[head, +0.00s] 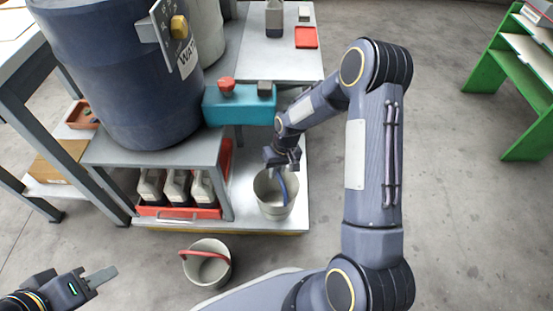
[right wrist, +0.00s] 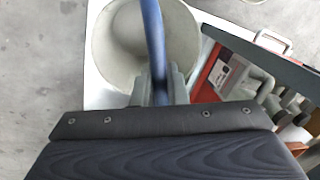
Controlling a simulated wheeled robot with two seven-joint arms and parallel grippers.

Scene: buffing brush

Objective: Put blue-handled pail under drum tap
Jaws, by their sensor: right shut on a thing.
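The blue-handled pail (head: 266,205) is a pale grey bucket at the right end of the low white platform. I cannot tell if it rests on the platform or hangs just above it. My right gripper (head: 284,162) is shut on its raised blue handle (right wrist: 154,45). In the right wrist view the pail's open mouth (right wrist: 118,45) shows beyond the fingers, and it looks empty. The dark blue drum (head: 125,85) stands on a grey stand to the left of the pail. My left gripper (head: 100,278) is low at the left, away from everything; its fingers show edge-on.
A red-handled pail (head: 208,266) stands on the floor in front. A teal box (head: 240,106) with a red knob sits beside the drum, behind the pail. Bottles in a red tray (head: 178,212) fill the space under the stand.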

